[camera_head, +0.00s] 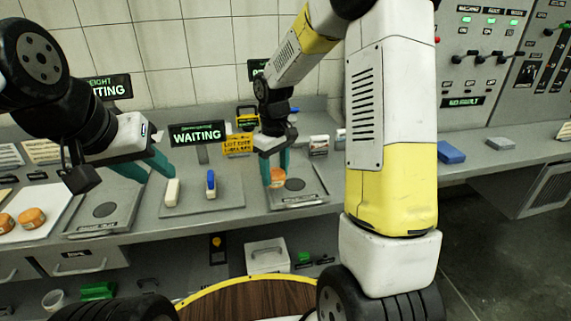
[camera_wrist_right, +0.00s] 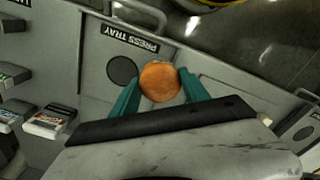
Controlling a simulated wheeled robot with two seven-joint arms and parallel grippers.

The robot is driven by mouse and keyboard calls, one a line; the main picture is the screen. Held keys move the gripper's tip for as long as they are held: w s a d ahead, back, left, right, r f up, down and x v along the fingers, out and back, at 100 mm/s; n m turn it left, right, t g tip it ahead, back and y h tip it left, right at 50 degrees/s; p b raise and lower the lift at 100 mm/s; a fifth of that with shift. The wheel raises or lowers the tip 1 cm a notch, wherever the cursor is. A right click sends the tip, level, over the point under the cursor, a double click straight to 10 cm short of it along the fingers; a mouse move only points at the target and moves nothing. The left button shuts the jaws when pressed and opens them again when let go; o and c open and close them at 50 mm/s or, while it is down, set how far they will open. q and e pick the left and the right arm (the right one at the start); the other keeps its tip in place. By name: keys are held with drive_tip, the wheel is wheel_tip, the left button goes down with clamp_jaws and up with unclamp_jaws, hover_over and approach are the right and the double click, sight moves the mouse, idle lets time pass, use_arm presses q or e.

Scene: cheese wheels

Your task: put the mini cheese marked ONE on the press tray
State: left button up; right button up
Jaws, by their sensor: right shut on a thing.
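An orange mini cheese (camera_head: 278,175) is held between the teal fingers of my right gripper (camera_head: 276,171), over the grey press tray (camera_head: 313,200). In the right wrist view the cheese (camera_wrist_right: 160,82) sits between the fingertips (camera_wrist_right: 159,88), beside the dark round spot of the tray (camera_wrist_right: 93,75), whose label reads PRESS TRAY. Any number on the cheese is not readable, and I cannot tell whether it touches the tray. My left gripper (camera_head: 148,172) is open and empty, its teal fingers apart above the counter at left.
Two orange cheeses (camera_head: 20,220) lie on a white board at the far left. Another grey tray (camera_head: 100,222) with a dark spot is beside it.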

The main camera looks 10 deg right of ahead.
drive_tip(key=w+d, duration=0.1)
drive_tip(key=d, duration=0.1)
drive_tip(key=w+d, duration=0.1)
drive_tip(key=d, duration=0.1)
drive_tip(key=w+d, duration=0.2)
drive_tip(key=shift+d+f, duration=0.3)
drive_tip(key=shift+f, duration=1.8)
drive_tip(key=shift+f, duration=0.15)
drive_tip(key=o, duration=1.4)
